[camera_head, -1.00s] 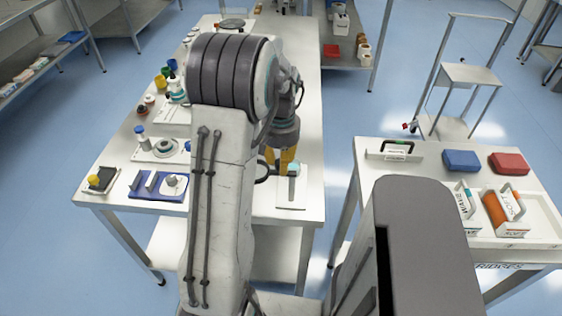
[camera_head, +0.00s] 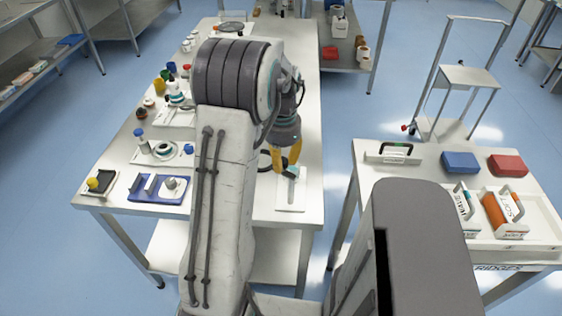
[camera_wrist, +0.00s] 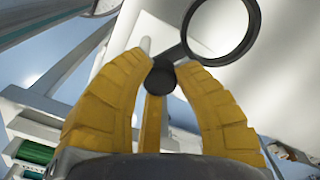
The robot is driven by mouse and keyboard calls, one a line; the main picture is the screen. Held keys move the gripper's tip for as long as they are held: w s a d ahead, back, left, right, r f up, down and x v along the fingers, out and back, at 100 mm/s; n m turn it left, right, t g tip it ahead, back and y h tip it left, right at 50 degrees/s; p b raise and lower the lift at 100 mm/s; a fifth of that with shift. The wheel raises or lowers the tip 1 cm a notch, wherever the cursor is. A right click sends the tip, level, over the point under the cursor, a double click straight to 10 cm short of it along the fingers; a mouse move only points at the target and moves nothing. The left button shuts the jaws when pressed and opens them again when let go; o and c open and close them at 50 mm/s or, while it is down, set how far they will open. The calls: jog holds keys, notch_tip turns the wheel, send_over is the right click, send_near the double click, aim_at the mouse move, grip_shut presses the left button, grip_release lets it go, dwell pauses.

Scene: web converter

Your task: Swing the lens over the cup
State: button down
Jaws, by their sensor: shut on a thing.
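The lens is a dark ring (camera_wrist: 222,25) on a short arm in the wrist view. Its arm runs to a dark round knob (camera_wrist: 161,77) between my yellow fingers. Part of the dark ring (camera_head: 264,161) shows left of the fingers, partly behind my arm. I cannot pick out the cup for sure; my arm hides part of the table left of the lens.
The stand is near the right front of a long white table (camera_head: 255,207). A blue tray (camera_head: 158,195) and several small items stand on its left side. A second table (camera_head: 398,173) with blue and red boxes is to the right, across a gap.

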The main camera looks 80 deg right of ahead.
jog(key=m, duration=0.4)
jog(key=s+d+m, duration=0.1)
jog(key=m, duration=0.1)
jog(key=shift+f, duration=0.2)
jog(key=m, duration=0.2)
jog(key=s+m, duration=0.1)
jog(key=m, duration=0.2)
jog(key=shift+s+d+m, duration=0.15)
jog(key=shift+d+m, duration=0.05)
jog(key=shift+m, duration=0.1)
dwell(0.3)
jog(key=c, duration=0.9)
grip_release()
jog(key=shift+d+r, duration=0.1)
jog(key=shift+r, duration=0.1)
jog(key=shift+r, duration=5.9)
